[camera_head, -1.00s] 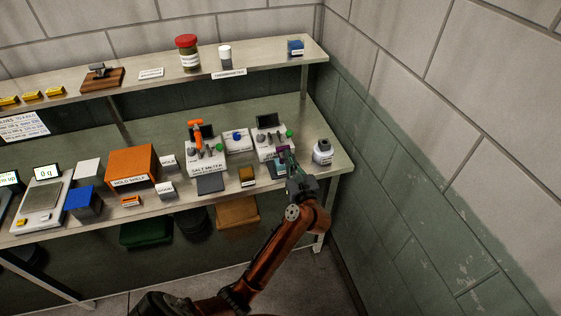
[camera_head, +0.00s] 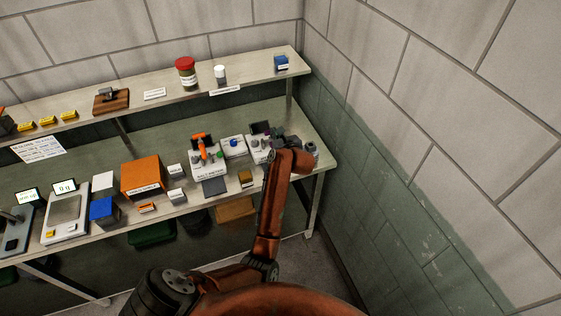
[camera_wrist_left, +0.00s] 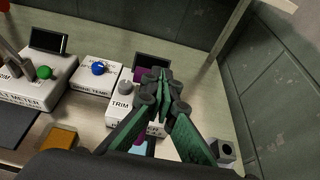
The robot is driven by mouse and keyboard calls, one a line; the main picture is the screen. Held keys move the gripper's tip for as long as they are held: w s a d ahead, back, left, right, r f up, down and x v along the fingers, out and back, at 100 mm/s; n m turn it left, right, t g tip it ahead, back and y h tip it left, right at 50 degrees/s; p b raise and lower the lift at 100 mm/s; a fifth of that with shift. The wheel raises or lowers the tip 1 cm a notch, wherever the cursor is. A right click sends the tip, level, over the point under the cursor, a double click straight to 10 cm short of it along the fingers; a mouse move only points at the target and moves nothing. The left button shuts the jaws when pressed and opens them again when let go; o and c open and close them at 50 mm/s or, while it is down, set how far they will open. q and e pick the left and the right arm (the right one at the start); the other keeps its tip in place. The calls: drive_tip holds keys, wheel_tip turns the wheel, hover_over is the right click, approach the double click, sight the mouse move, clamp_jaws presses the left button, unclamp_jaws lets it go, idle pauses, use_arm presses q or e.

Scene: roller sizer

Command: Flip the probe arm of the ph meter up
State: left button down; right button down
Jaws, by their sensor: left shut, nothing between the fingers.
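The pH meter (camera_head: 257,155) is the right one of two white meters on the bench, with a dark screen and a grey TRIM knob (camera_wrist_left: 125,87). Purple parts, apparently its probe arm (camera_wrist_left: 140,74), show behind and between my fingers; most of the arm is hidden, so its angle is unclear. My left gripper (camera_head: 279,142) is over the meter's right side, partly hidden by my wrist in the head view. In the left wrist view its fingers (camera_wrist_left: 163,82) are closed together and empty, just in front of the screen. My right gripper is not in view.
The salt meter (camera_head: 205,170) with its raised orange arm stands to the left, beside a white box with a blue knob (camera_head: 233,147). The upper shelf (camera_head: 250,78) runs behind, and the wall is at right.

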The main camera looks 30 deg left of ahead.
use_arm(q)
drive_tip(key=w+a+r, duration=0.2)
drive_tip(key=w+a, duration=0.2)
drive_tip(key=shift+a+r+p, duration=0.25)
drive_tip(key=shift+a+p, duration=0.15)
drive_tip(key=shift+p, duration=0.05)
drive_tip(key=shift+w, duration=0.1)
idle(0.5)
idle(0.5)
drive_tip(key=v, duration=0.2)
drive_tip(key=f+p+v, duration=0.1)
drive_tip(key=v, duration=0.1)
drive_tip(key=shift+s+d+r, duration=0.15)
drive_tip(key=shift+s+d, duration=0.15)
drive_tip(key=shift+d, duration=0.05)
drive_tip(key=s+d+r+b, duration=0.1)
drive_tip(key=s+d+r, duration=0.3)
drive_tip(key=d+r, duration=0.1)
drive_tip(key=shift+r, duration=0.75)
